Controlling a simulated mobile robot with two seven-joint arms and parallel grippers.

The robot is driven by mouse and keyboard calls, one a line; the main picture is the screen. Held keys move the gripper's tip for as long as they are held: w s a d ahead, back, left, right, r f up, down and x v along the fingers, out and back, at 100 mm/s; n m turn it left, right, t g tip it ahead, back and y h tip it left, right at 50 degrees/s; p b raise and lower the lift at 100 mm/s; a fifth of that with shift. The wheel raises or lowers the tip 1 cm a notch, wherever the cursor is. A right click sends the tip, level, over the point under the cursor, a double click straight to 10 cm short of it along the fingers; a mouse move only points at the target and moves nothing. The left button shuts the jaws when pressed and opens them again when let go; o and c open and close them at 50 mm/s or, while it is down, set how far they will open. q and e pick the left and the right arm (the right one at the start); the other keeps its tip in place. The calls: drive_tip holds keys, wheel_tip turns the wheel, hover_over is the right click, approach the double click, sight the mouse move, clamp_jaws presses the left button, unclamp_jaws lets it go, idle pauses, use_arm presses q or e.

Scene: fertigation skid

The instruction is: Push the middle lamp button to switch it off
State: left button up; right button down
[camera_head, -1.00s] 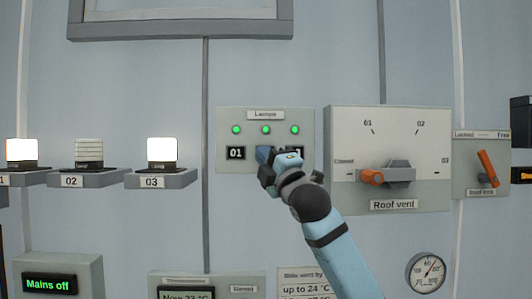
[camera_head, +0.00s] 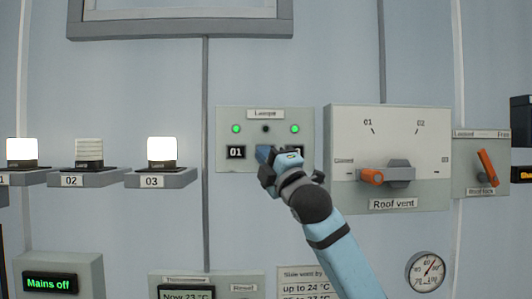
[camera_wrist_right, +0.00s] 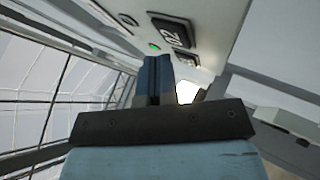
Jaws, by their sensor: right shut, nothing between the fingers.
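The lamps panel (camera_head: 265,114) is on the wall in the middle of the head view, also at the top of the wrist view (camera_wrist_right: 205,22). Its left and right indicators are green; the middle indicator (camera_head: 265,129) is dark. Number plates 01 (camera_head: 236,152) and 03 show, the latter partly covered. My right gripper (camera_head: 264,155) is shut and empty, its tips at the panel's middle position. My left gripper is not in view.
Lamps 01 (camera_head: 21,152) and 03 (camera_head: 162,152) are lit; lamp 02 (camera_head: 89,153) is unlit. The roof vent panel (camera_head: 388,145), with an orange-tipped handle, is close to the right. A display (camera_head: 50,282) reading "Mains off" is lower left.

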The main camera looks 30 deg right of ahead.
drive_tip(key=s+a, duration=0.3)
drive_tip(key=s, duration=0.2)
idle(0.5)
idle(0.4)
drive_tip(key=w+a+f+m+g, duration=0.1)
drive_tip(key=a+f+m+g, duration=0.1)
drive_tip(key=f, duration=1.1)
drive_tip(key=w+a+f+m+g+y, duration=0.1)
drive_tip(key=a+f+m+g, duration=0.15)
drive_tip(key=f, duration=1.15)
drive_tip(key=w+a+f+m+g, duration=0.1)
drive_tip(key=a+f+m+g, duration=0.15)
drive_tip(key=f, duration=1.05)
drive_tip(key=s+a+f+m+g, duration=0.25)
drive_tip(key=s+f, duration=0.35)
drive_tip(key=f, duration=0.5)
drive_tip(key=s+a+f+m+g, duration=0.1)
drive_tip(key=s+f+m, duration=0.2)
drive_tip(key=s+f, duration=0.55)
drive_tip(key=s+a+f+m+g, duration=0.1)
drive_tip(key=s+a+f+m, duration=0.1)
drive_tip(key=s+f, duration=0.4)
drive_tip(key=s+a+f+m+g, duration=0.2)
drive_tip(key=s+f, duration=0.5)
drive_tip(key=f, duration=0.2)
drive_tip(key=shift+s+m+y, duration=0.15)
drive_tip(key=shift+m+y, duration=0.2)
drive_tip(key=shift+y, duration=0.05)
